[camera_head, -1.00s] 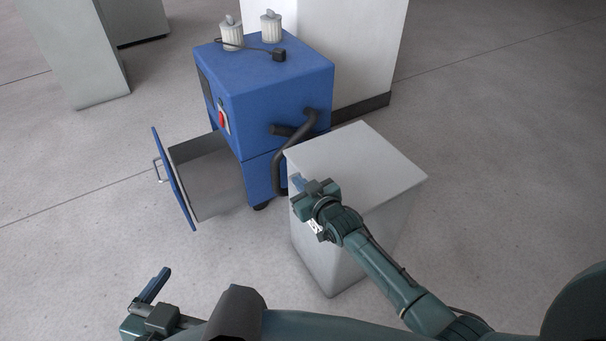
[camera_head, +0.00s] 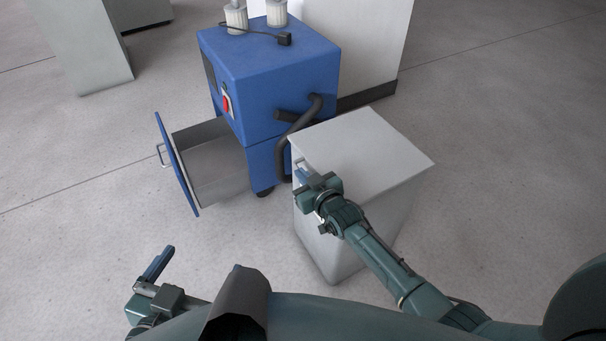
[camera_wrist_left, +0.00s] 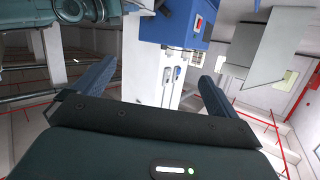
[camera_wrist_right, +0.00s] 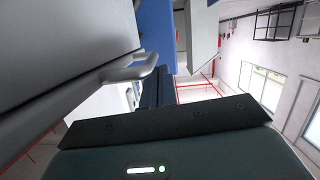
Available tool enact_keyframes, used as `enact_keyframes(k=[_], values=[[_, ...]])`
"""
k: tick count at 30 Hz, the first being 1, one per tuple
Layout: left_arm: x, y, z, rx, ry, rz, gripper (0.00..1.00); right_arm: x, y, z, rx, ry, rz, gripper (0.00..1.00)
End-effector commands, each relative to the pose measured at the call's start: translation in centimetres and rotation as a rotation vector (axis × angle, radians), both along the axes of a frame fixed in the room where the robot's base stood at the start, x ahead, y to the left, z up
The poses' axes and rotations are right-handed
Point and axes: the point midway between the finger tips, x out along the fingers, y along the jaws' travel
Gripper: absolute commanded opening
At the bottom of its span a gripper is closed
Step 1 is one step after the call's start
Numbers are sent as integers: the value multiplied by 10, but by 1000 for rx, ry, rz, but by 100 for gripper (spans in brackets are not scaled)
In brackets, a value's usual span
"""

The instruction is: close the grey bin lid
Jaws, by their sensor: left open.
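The grey bin (camera_head: 330,240) stands to the right of the blue unit. Its pale grey lid (camera_head: 365,150) lies across its top; I cannot tell whether it is fully down. A small bar handle is at its near left edge and also shows in the right wrist view (camera_wrist_right: 130,72). My right gripper (camera_head: 302,177) is at this edge, close to the handle. Its fingers appear together in the right wrist view, beside the handle; I see nothing held between them. My left gripper (camera_head: 160,264) is open and empty, low at the left, away from the bin.
The blue unit (camera_head: 270,85) has a dark bent pipe (camera_head: 300,125) close to the bin's left side. Its drawer (camera_head: 212,165) stands open to the left. White canisters stand on top. A pale block is behind. The floor right of the bin is clear.

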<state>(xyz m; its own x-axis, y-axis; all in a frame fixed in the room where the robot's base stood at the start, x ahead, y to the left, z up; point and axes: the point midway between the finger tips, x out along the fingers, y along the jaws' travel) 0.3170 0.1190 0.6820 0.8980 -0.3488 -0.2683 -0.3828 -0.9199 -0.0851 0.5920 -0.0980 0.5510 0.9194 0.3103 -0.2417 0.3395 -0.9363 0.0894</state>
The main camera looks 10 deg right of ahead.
Motion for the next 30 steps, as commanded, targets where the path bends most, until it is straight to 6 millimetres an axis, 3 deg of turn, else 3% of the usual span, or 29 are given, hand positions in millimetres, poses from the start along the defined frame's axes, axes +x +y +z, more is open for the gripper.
enact_keyframes(k=[7,8,12,18,30], values=[[-12,12,35,-62,78,53,97,3,-1,48,1,-6,-2,0],[-12,13,35,-69,78,57,97,-9,-5,43,-1,0,-3,0],[-15,18,47,-99,72,79,97,-40,-15,51,0,-5,-1,0],[-17,23,58,-126,66,99,97,-73,-25,59,1,-8,-2,0],[-18,25,63,-142,61,109,97,-93,-29,62,-1,15,-6,0]])
